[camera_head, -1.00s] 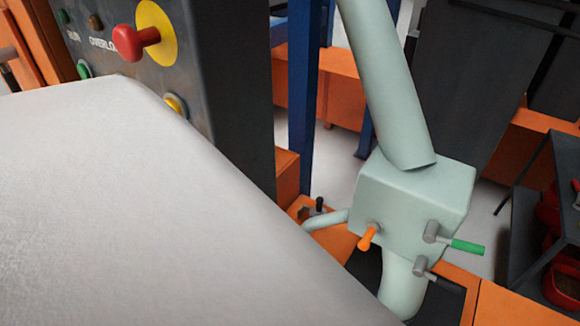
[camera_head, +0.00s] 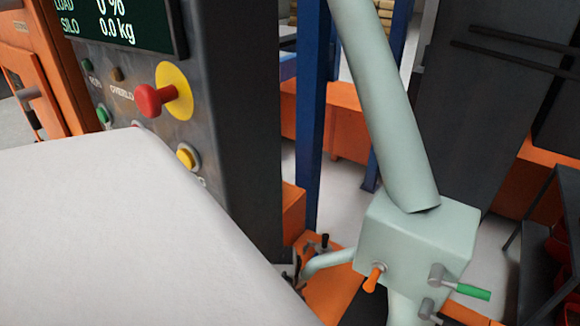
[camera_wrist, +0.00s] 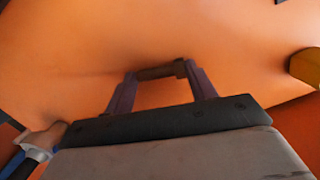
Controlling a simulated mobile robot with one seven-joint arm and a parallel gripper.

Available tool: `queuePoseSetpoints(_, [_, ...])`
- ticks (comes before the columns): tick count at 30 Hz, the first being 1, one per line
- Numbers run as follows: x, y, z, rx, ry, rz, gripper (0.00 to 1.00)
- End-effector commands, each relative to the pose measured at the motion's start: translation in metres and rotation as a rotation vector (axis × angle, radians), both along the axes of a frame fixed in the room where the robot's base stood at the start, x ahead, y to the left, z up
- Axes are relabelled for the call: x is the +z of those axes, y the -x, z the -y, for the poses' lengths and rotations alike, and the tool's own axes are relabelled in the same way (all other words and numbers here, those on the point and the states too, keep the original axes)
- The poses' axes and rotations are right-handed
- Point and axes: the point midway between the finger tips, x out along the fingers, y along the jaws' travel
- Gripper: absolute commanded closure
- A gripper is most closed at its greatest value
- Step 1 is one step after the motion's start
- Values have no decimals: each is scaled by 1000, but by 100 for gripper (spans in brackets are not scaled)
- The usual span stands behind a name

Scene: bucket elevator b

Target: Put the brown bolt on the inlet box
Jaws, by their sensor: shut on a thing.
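My gripper (camera_wrist: 160,71) shows in the wrist view, its two dark purple fingers closed on the brown bolt (camera_wrist: 158,71). The bolt lies crosswise between the fingertips. Behind it is a broad orange surface (camera_wrist: 120,35); I cannot tell whether the bolt touches it, or whether this is the inlet box. In the head view the gripper and bolt cannot be made out; my large white arm link covers the lower left. An orange surface (camera_head: 335,290) there lies beside a pale green box (camera_head: 415,240) with a slanted pipe.
A dark control panel (camera_head: 235,110) with a red knob (camera_head: 150,98) stands behind my arm. Levers with orange and green (camera_head: 472,291) grips stick out of the pale green box. A blue post (camera_head: 312,110) stands behind. A yellow part (camera_wrist: 306,68) shows at the wrist view's right.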

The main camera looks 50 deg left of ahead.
Motion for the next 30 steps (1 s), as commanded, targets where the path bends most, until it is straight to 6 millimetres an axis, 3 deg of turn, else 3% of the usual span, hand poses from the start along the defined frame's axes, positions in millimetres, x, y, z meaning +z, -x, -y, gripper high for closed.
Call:
queuePoseSetpoints(6, [-2,0,0,0,0,0,67])
queuePoseSetpoints(7, [-1,0,0,0,-1,0,40])
queuePoseSetpoints(11, [-1,0,0,0,0,0,23])
queuePoseSetpoints(23, [6,-1,-1,-1,-2,1,22])
queuePoseSetpoints(30, [51,-1,-7,-2,-5,4,22])
